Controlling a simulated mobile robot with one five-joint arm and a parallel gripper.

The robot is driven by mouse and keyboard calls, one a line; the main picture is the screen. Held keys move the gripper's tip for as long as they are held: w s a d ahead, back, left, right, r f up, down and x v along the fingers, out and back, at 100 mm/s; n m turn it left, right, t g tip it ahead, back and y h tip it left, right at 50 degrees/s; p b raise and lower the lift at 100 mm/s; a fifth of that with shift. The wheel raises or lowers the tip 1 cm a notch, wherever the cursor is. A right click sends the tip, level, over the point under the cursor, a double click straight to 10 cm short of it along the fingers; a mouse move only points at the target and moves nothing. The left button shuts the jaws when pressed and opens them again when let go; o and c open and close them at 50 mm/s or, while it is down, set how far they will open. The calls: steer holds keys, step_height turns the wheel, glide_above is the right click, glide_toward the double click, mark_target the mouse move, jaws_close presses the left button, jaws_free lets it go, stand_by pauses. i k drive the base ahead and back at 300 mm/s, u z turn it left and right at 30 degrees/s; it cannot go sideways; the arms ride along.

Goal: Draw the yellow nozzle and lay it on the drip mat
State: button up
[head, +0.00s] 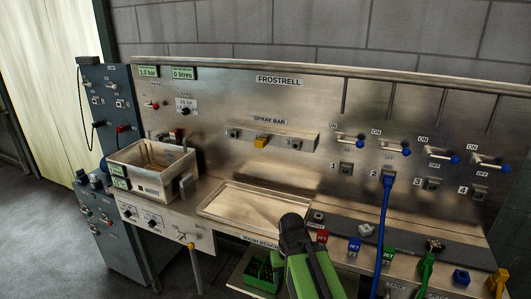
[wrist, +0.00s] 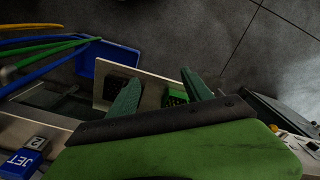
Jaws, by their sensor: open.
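The yellow nozzle (head: 262,141) sits in the middle of the spray bar (head: 300,140) on the steel back panel, between dark sockets. A dark grey strip (head: 455,252), which looks like the drip mat, lies along the right part of the bench, with several coloured blocks on or by it. My gripper (wrist: 160,90) is open in the wrist view, its two green fingers apart with nothing held between them. It points down past the bench edge, away from the yellow nozzle. In the head view my green arm stands before the bench, and the fingers cannot be made out.
A shallow steel tray (head: 222,207) lies mid-bench, with a grey bin (head: 150,184) to its left. A green box (head: 246,276) stands low in front. A blue hose (head: 385,235) hangs from socket 2. Blue-tipped levers (head: 398,149) stick out at the right. A blue bin (wrist: 100,57) shows below.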

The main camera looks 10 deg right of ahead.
mark_target(261, 143)
steer(key=z, duration=0.4)
steer(key=k, duration=1.5)
steer(key=z, duration=0.1)
steer(key=i, duration=0.75)
steer(key=u, duration=1.45)
steer(key=i, duration=1.4)
steer(key=u, duration=0.9)
